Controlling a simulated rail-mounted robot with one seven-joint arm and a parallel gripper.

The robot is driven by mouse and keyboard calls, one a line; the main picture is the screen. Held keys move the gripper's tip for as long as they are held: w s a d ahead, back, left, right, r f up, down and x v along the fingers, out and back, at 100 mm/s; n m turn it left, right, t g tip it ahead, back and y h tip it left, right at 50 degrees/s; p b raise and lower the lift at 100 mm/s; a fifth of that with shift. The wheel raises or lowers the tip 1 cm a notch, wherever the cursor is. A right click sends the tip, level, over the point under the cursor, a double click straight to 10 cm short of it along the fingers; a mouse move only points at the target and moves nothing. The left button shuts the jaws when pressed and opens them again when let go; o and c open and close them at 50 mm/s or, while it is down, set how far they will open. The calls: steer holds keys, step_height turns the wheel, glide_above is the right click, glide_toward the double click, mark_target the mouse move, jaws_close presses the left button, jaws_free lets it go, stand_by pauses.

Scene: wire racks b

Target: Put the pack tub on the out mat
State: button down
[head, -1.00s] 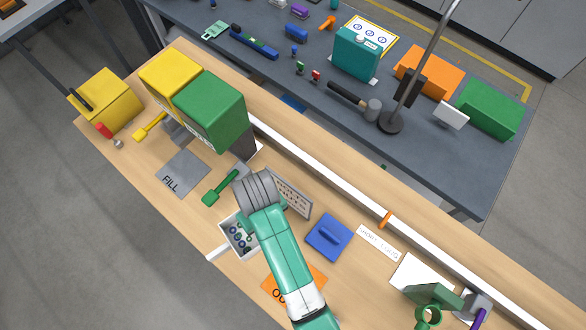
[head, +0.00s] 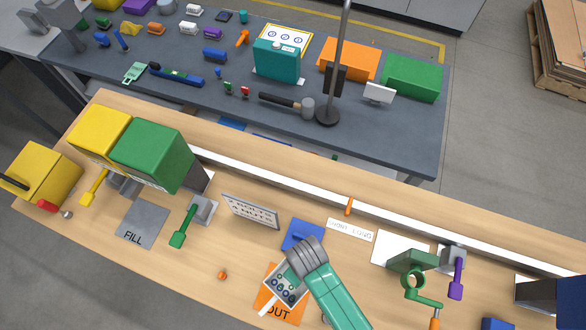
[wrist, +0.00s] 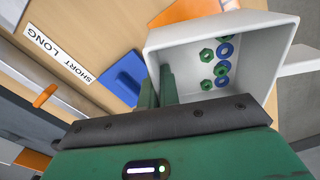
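The pack tub, a pale grey open box with a white side handle, shows in the head view (head: 284,290) and in the wrist view (wrist: 262,88). Several green and blue nut-like pieces lie inside it. My gripper (head: 298,270) is at the tub's far side, and in the wrist view its fingers (wrist: 158,88) are closed on the tub's wall. The orange out mat (head: 292,312) is partly hidden by the tub and my arm. The tub overlaps the mat in the head view; I cannot tell whether it touches it.
A blue block with a raised grip (head: 300,235) lies just behind the tub. A small orange piece (head: 222,275) lies to the left. The grey fill mat (head: 142,224) and green bin (head: 152,155) are farther left. A green cranked fixture (head: 414,275) stands at right.

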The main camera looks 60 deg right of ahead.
step_height(320, 180, down, 10)
steer(key=shift+r+b, duration=0.25)
steer(key=shift+b, duration=0.1)
steer(key=shift+f, duration=0.15)
steer(key=c, duration=1.6)
jaws_free()
steer(key=shift+c, duration=0.2)
step_height(320, 180, up, 12)
steer(key=shift+r+p, duration=0.2)
steer(key=shift+p, duration=0.4)
steer(key=shift+w, duration=0.1)
